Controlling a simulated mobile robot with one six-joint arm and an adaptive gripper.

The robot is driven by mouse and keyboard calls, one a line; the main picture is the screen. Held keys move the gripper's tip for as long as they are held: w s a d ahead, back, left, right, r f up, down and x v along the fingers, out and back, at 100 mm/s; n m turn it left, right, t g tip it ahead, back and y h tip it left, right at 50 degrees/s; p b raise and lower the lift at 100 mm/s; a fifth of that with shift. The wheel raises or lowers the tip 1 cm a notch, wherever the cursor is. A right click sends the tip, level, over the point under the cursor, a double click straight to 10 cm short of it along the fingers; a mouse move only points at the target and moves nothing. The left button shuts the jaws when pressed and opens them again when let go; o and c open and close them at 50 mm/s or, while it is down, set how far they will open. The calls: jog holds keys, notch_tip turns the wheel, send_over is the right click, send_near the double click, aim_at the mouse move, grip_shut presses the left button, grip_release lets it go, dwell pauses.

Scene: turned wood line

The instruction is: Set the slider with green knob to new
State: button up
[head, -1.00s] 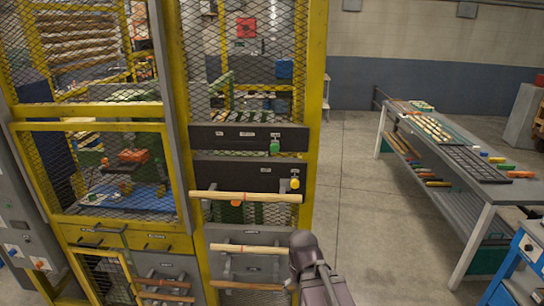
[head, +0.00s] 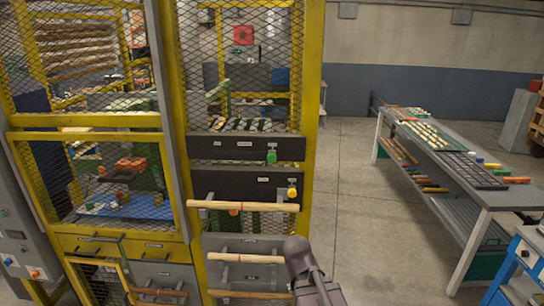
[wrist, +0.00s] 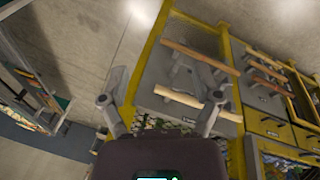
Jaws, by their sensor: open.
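The slider with the green knob (head: 271,156) sits toward the right end of the upper dark panel (head: 230,147) on the yellow-framed mesh cabinet. Small pale labels lie along that panel, too small to read. A yellow knob (head: 292,193) is on the dark panel below it. In the head view only my arm shows, below and right of the panels, and my fingertips are not clear. In the wrist view my gripper (wrist: 160,105) has its two fingers spread apart with nothing between them. The green knob is not visible in the wrist view.
Wooden bar handles (head: 243,206) stick out from the cabinet front below the panels, also seen in the wrist view (wrist: 197,105). A yellow post (head: 311,110) edges the cabinet's right side. Open floor (head: 350,200) lies between it and a long workbench (head: 487,195).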

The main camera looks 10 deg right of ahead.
jog(key=w+d+r+n+t+h+p, duration=0.3)
jog(key=w+r+n+t+h+p, duration=0.4)
jog(key=w+r+n, duration=0.7)
jog(key=n+t+y+p, duration=0.4)
jog(key=n+t, duration=0.5)
jog(key=n, duration=0.6)
send_near(272, 159)
jog(key=s+y+b, duration=0.1)
jog(key=s, duration=0.2)
jog(key=shift+a+r, duration=0.1)
jog(key=shift+r, duration=0.1)
jog(key=x, duration=1.3)
jog(key=shift+w+f, duration=0.1)
jog(key=shift+w, duration=0.3)
grip_shut()
